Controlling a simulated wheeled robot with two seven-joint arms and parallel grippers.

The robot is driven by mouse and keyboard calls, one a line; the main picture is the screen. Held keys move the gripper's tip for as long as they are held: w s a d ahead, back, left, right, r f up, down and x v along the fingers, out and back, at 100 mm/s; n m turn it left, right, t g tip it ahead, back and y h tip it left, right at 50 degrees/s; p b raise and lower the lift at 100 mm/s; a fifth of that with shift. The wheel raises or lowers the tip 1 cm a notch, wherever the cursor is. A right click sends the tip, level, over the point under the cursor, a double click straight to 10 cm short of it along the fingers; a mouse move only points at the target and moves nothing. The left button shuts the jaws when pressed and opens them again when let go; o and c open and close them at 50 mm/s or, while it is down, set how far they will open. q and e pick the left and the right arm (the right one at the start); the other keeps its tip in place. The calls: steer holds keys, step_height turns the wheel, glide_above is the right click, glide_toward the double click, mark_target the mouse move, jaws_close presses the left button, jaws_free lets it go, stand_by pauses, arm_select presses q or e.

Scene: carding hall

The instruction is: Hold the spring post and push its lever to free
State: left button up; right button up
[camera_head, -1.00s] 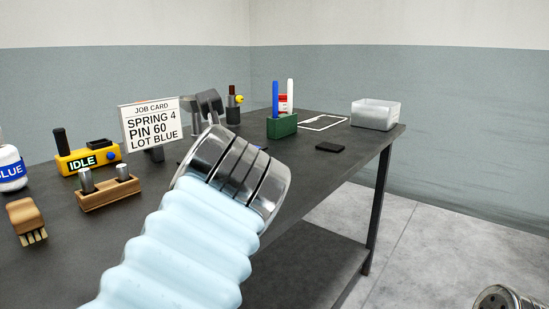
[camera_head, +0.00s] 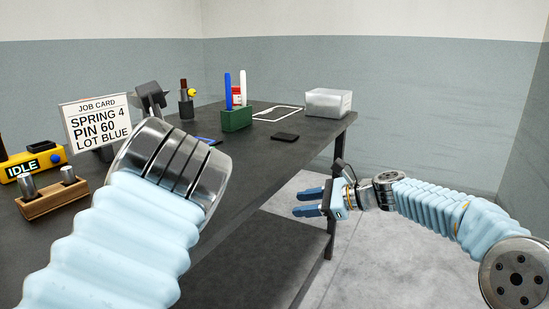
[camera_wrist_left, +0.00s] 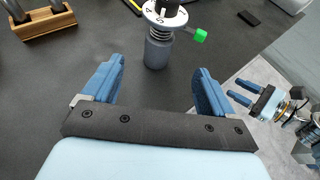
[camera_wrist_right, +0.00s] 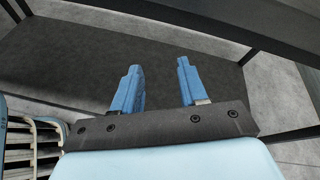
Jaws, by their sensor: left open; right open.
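The spring post (camera_wrist_left: 158,52) stands upright on the dark table in the left wrist view. It has a grey base, a coil spring, a white numbered collar and a side lever with a green end (camera_wrist_left: 200,35). My left gripper (camera_wrist_left: 159,66) is open, its blue fingers to either side of the post's near side and nothing held. In the head view my left forearm hides most of that gripper, and I cannot make out the post there. My right gripper (camera_head: 296,201) is open and empty, beyond the table's right edge; it also shows in the right wrist view (camera_wrist_right: 160,64).
A yellow-knobbed post (camera_head: 186,107), a job card (camera_head: 95,122), a wooden pin block (camera_head: 52,197), a yellow IDLE box (camera_head: 33,165), a green pen holder (camera_head: 237,120) and a clear bin (camera_head: 328,102) stand on the table (camera_head: 270,155). Floor is open at right.

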arm_select(q)
steer(key=x, duration=1.3)
steer(key=shift+w+a+f, duration=0.15)
steer(key=shift+w+f, duration=0.05)
steer(key=shift+w, duration=0.15)
arm_select(e)
steer(key=s+a+r+g+y, duration=0.2)
steer(key=s+a+r, duration=0.2)
steer(key=r, duration=0.5)
steer(key=s+a+r+g+y, duration=0.3)
steer(key=s+r, duration=0.3)
steer(key=r, duration=0.2)
steer(key=shift+s+a+r+m+g+y, duration=0.15)
steer(key=shift+a+r+m+g+y, duration=0.15)
steer(key=shift+a+r, duration=0.1)
arm_select(q)
steer(key=c, duration=1.5)
